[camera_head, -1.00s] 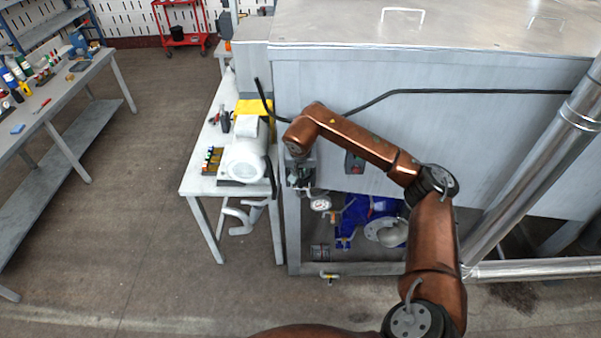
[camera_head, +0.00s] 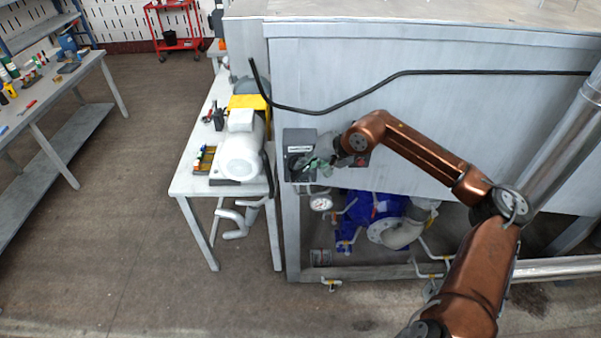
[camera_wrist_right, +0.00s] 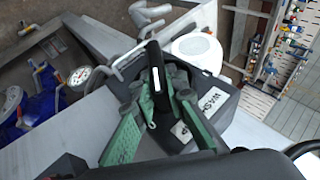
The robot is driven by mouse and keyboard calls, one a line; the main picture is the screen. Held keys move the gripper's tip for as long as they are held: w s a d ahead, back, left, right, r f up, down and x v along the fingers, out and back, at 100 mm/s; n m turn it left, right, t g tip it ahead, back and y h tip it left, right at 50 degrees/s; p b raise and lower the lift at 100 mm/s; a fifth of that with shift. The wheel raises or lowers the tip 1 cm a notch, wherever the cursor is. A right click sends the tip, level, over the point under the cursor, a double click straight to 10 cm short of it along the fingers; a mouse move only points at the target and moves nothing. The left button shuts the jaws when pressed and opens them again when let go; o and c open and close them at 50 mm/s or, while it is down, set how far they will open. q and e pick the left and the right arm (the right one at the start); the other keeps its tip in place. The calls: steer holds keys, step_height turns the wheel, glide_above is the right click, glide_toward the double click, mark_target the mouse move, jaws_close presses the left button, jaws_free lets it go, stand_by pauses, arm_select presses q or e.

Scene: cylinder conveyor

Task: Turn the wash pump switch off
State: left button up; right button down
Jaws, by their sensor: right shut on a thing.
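The wash pump switch box (camera_head: 299,138) is dark grey and sits on the left end of the big metal cabinet's front. In the right wrist view its label reads "WASH" (camera_wrist_right: 212,103), with the rest cut off. A black switch handle (camera_wrist_right: 157,82) with a white mark stands out from the box. My right gripper (camera_head: 308,164) reaches the box from the right; its green fingers (camera_wrist_right: 160,76) are shut on the handle, one on each side. The fingers partly cover the box front. My left gripper is not in view.
A red and dark control (camera_head: 361,158) sits right of the box, partly behind my wrist. A gauge (camera_head: 320,203) and a blue pump (camera_head: 368,212) are below. A black cable (camera_head: 420,72) crosses the cabinet.

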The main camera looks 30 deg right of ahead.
arm_select(q)
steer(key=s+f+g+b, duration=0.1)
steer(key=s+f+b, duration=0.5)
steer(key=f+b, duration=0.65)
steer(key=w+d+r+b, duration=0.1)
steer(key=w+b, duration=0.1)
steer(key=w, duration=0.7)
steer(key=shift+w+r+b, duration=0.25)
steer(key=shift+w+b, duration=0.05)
steer(key=shift+b, duration=0.05)
arm_select(e)
steer(key=shift+s+d+f+m+t+y, duration=0.15)
steer(key=shift+f+m+t+y, duration=0.25)
steer(key=shift+t+y, duration=0.85)
steer(key=shift+d+f+m+t+y, duration=0.2)
steer(key=shift+m+t+y, duration=0.4)
steer(key=shift+t+y, duration=0.6)
steer(key=shift+s+d+f+m+t+y, duration=0.1)
steer(key=shift+f+m+t+y, duration=0.35)
steer(key=shift+t+y, duration=0.75)
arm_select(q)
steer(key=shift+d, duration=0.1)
arm_select(e)
steer(key=shift+r, duration=0.1)
steer(key=c, duration=1.9)
jaws_free()
steer(key=shift+c, duration=0.2)
steer(key=v, duration=1.2)
